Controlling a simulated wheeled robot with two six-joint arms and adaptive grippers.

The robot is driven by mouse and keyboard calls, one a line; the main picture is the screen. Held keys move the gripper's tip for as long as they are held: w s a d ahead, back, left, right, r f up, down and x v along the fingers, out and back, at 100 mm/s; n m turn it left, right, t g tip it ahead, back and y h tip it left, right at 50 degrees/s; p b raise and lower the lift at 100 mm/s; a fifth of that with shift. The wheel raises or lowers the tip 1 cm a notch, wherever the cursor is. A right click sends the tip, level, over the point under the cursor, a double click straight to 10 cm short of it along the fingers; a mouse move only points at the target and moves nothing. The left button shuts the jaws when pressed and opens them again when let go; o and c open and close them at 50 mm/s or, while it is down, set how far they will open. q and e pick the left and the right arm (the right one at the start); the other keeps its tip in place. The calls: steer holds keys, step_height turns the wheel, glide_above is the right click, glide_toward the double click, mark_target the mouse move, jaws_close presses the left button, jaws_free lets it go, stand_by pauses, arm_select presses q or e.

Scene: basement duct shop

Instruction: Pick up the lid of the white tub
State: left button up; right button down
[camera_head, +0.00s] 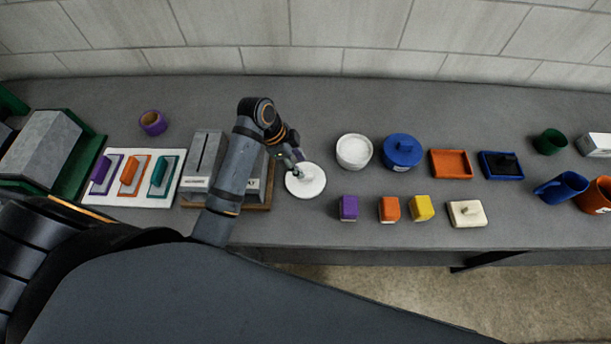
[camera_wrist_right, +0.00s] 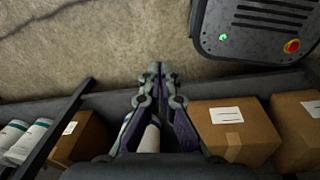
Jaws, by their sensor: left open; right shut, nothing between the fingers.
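The white tub (camera_head: 354,153) stands open on the grey bench, with pale contents showing inside it. Its round white lid (camera_head: 311,188) lies flat on the bench to the left of the tub. My left gripper (camera_head: 297,167) is open just over the lid's upper left part. The gripper partly hides the lid's middle, and I cannot tell whether the fingers touch it. My right gripper (camera_wrist_right: 158,72) is shut and empty in the right wrist view, away from the bench top and above boxes.
A blue lidded tub (camera_head: 403,152) stands right of the white tub. Purple (camera_head: 348,208), orange (camera_head: 389,210) and yellow (camera_head: 422,208) blocks sit in front. A grey box on a wooden base (camera_head: 258,197) is close left of the lid. Cardboard boxes (camera_wrist_right: 235,132) lie below my right gripper.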

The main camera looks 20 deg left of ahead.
mark_target(313, 185)
arm_select(q)
steer(key=shift+s+d+f+p, duration=0.2)
steer(key=shift+d+f+p, duration=0.05)
steer(key=shift+f+p, duration=0.5)
steer(key=x, duration=0.2)
steer(key=shift+s+d+f, duration=0.1)
steer(key=shift+s+f, duration=0.05)
steer(key=shift+f, duration=0.25)
steer(key=shift+d+f, duration=0.1)
steer(key=shift+f, duration=0.3)
steer(key=c, duration=0.8)
jaws_close()
arm_select(e)
steer(key=shift+w+a+r, duration=0.15)
steer(key=shift+w+r, duration=0.15)
steer(key=shift+r, duration=0.25)
steer(key=shift+w+a+r, duration=0.1)
steer(key=shift+w+r, duration=0.2)
steer(key=shift+r, duration=0.2)
arm_select(q)
steer(key=shift+p, duration=0.3)
arm_select(e)
steer(key=shift+d+r, duration=0.1)
